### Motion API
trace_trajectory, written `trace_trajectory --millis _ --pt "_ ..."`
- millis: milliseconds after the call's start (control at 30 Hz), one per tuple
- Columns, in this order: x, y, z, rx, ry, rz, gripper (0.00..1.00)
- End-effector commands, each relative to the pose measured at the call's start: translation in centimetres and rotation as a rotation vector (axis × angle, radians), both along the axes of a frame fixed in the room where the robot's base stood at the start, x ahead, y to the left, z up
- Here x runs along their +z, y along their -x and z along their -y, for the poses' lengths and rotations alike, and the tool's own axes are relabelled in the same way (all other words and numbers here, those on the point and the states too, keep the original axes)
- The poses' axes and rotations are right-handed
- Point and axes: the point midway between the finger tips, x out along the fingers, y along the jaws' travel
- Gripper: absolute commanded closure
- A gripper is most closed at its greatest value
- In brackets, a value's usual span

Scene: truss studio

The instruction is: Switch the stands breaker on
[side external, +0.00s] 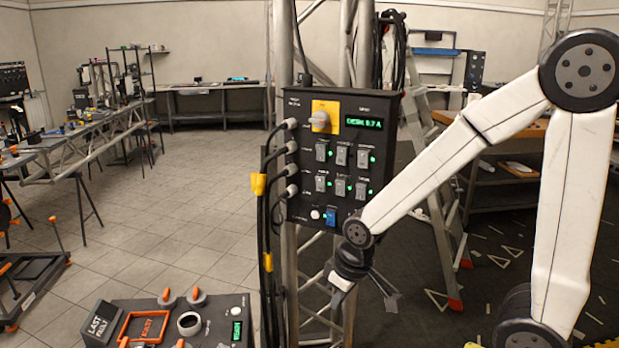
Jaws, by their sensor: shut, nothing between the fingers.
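The black breaker panel (297,104) is mounted upright on a truss tower in the middle of the side external view. It carries two rows of grey breaker switches (341,156), each with a lit green lamp beside it. The small labels are too blurred to tell which one is the stands breaker. A yellow plate with a grey rotary knob (320,118) sits above them; a blue switch (331,216) and a pale round button (316,213) sit below. My gripper (386,297) is shut and empty, below the panel's lower right corner and apart from the switches.
A green display (364,123) glows at the panel's upper right. Thick cables (262,200) plug into its left side. A stepladder (437,170) stands behind my arm. A control desk (165,325) with orange-capped knobs is at the bottom left. The tiled floor left of the tower is open.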

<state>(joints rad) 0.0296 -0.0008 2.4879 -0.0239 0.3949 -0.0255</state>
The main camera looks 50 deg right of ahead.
Motion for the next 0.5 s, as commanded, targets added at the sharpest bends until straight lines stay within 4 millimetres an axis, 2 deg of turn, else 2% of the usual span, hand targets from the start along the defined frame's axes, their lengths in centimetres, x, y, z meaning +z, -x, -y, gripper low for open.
trace_trajectory --millis 267,500 --pt "5.2 -5.4 3.6 0.023 0.070 0.072 1.00" --pt "11.4 -9.2 8.0 0.036 0.163 0.128 1.00"
